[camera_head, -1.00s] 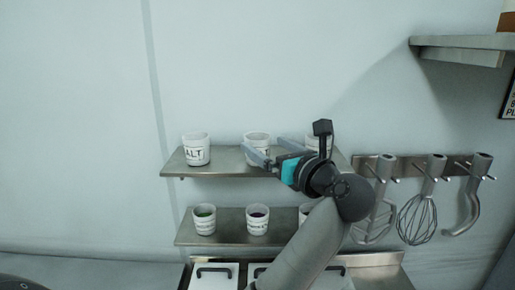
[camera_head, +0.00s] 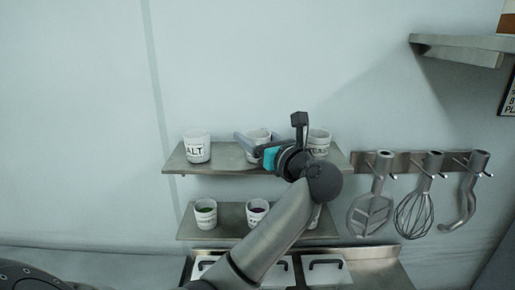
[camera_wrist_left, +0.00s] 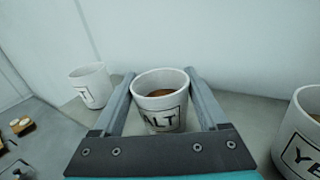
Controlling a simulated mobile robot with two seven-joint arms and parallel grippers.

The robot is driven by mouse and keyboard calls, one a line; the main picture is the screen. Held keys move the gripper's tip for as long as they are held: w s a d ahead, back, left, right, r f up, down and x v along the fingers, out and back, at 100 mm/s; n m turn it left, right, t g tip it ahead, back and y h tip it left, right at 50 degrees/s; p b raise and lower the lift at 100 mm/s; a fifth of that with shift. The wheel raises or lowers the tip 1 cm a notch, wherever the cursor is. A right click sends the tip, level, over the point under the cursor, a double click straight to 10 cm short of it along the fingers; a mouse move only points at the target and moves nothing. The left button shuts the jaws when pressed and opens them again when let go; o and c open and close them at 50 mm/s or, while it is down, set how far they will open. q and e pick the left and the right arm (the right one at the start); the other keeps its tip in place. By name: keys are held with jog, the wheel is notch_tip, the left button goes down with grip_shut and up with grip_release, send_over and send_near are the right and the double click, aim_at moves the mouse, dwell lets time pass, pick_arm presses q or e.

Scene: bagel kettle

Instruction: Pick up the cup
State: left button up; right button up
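Three white labelled cups stand on the upper metal shelf. The left cup (camera_head: 196,148) is clear of my gripper. The middle cup (camera_head: 258,136) is partly hidden by my left gripper (camera_head: 249,143); the right cup (camera_head: 319,141) stands behind my wrist. In the left wrist view the middle cup (camera_wrist_left: 160,88), with letters "ALT" and brown contents, stands upright between the two fingers of my left gripper (camera_wrist_left: 160,74). The fingers are spread, one on each side, with narrow gaps to the cup. My right gripper is not in view.
A lower shelf (camera_head: 229,222) holds more white cups (camera_head: 205,213), partly hidden by my arm. A rack (camera_head: 350,163) with a whisk (camera_head: 414,210) and other tools hangs at right. The wall is close behind the shelves.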

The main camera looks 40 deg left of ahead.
pick_arm(q)
jog(key=c, duration=1)
jog(key=shift+r, duration=0.1)
notch_tip(320, 180, up, 20)
jog(key=b, duration=0.1)
